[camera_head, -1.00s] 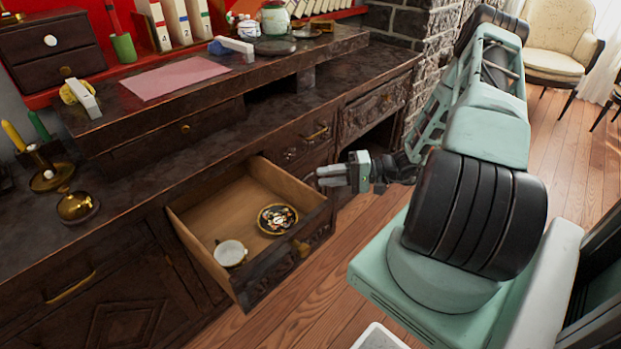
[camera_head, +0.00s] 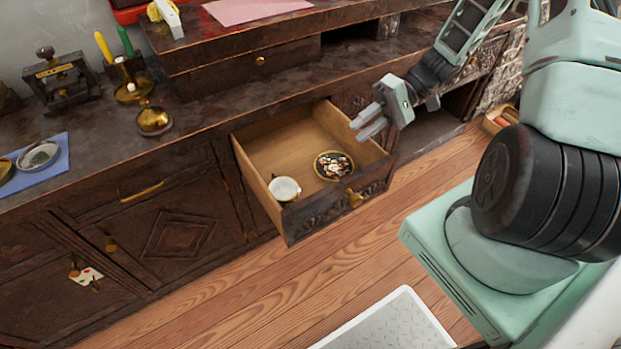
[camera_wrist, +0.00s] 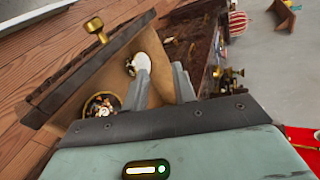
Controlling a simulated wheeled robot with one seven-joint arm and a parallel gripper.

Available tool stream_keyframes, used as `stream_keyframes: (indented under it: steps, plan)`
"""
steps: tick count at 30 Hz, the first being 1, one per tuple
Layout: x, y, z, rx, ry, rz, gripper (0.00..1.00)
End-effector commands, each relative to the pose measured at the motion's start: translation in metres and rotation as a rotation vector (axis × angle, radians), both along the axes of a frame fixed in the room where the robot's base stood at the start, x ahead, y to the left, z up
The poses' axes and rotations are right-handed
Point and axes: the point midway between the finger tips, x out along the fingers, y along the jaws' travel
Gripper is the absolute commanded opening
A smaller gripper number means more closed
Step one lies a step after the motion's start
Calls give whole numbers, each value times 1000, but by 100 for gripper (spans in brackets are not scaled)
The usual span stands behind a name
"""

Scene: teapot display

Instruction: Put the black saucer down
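The black saucer (camera_head: 334,166), with a gold rim and a floral pattern, lies flat on the floor of the open wooden drawer (camera_head: 283,151), towards its front right. It also shows in the wrist view (camera_wrist: 100,104), partly cut off by my gripper's body. My gripper (camera_head: 364,124) is above the drawer's right side, up and to the right of the saucer in the head view. In the wrist view my gripper's two fingers (camera_wrist: 162,78) stand apart with nothing held between them. The saucer is clear of the fingers.
A white cup (camera_head: 285,188) stands in the drawer's front left corner, left of the saucer. The drawer's front has a brass knob (camera_head: 355,198). The cabinet top (camera_head: 205,113) carries brass candle holders and a blue cloth with dishes. The wooden floor before the drawer is clear.

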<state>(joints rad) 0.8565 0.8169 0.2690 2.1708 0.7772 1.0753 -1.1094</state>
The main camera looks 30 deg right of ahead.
Motion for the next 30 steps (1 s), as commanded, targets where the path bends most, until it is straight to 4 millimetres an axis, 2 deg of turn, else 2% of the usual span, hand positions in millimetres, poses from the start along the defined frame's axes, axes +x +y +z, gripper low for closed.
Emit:
stream_keyframes:
  steps: [1,6,9,15,19,24,30]
  plan:
    - [-3,28,12,-68,22,105,27]
    - [-29,99,41,-322,68,375,27]
    - [-50,134,56,-483,45,502,27]
    - [-96,187,85,-778,-114,682,27]
    - [-124,210,101,-909,-266,739,27]
    - [-149,227,114,-985,-420,762,27]
    - [-156,231,119,-1002,-474,762,27]
